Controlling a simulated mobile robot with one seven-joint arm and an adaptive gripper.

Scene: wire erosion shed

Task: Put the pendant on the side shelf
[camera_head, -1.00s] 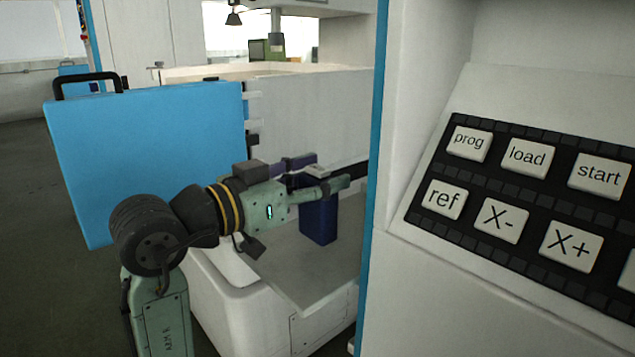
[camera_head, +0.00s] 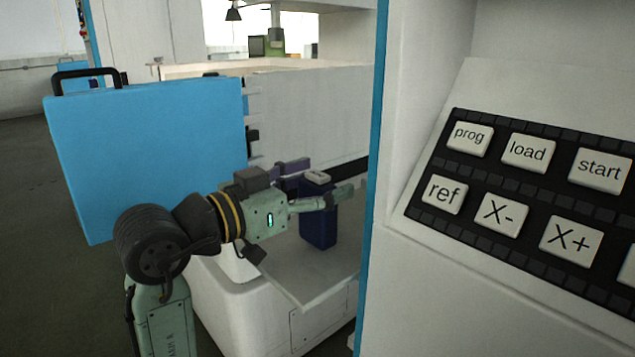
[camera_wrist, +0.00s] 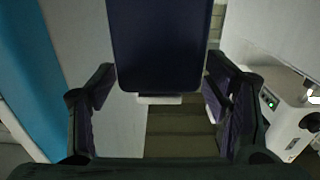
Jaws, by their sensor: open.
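The pendant, seen as a dark blue upright block (camera_head: 318,229) with a pale top piece, stands on the grey side shelf (camera_head: 277,262) of the white machine. It looks upright, with its base on the shelf surface. My gripper (camera_head: 331,179) is open, its two fingers spread on either side of the pendant's upper part, with gaps showing. In the wrist view, the pendant (camera_wrist: 160,45) fills the upper middle between the fingers, and neither finger visibly grips it. Its far side is hidden.
A bright blue panel with a black handle (camera_head: 150,160) stands left of my arm. A white control console (camera_head: 500,190) with labelled keys fills the right side. The machine's pale wall (camera_head: 310,115) rises behind the shelf. The shelf's front part is bare.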

